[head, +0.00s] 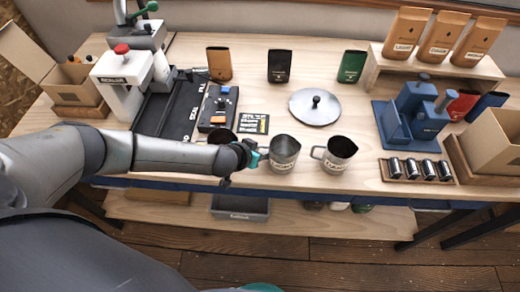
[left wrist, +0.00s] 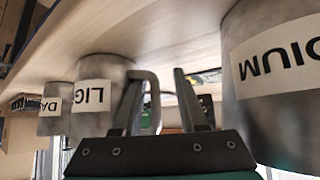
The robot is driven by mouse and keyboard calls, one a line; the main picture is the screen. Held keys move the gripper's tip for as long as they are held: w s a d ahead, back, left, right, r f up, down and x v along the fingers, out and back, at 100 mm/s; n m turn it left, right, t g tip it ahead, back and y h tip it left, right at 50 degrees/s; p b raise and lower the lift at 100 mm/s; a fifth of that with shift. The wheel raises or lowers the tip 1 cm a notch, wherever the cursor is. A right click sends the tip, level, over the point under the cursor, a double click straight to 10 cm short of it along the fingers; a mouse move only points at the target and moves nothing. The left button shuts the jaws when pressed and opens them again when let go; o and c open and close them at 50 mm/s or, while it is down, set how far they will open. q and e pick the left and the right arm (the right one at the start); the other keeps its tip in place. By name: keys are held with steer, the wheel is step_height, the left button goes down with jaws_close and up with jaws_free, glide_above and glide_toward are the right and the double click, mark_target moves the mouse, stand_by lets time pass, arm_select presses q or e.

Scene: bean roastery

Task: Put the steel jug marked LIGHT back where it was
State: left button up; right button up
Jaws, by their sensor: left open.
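The steel jug marked LIGHT (head: 284,154) stands upright near the front edge of the workbench, with its label partly readable in the left wrist view (left wrist: 98,70). Its handle (left wrist: 153,88) points toward my left gripper (head: 250,154). The gripper is open, and in the left wrist view its two fingers (left wrist: 158,74) stand either side of the handle, apart from each other. A jug marked DARK (head: 339,152) stands to the right. A jug marked MEDIUM (left wrist: 285,85) stands on the other side, mostly hidden behind my arm in the head view. My right gripper is not in view.
A round steel lid (head: 316,107) lies behind the jugs. A rack of small canisters (head: 416,171) is at the right. The bench's front edge is close.

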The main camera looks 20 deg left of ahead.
arm_select(q)
steer(key=shift+r, duration=0.2)
steer(key=p+v, duration=0.2)
steer(key=v, duration=1)
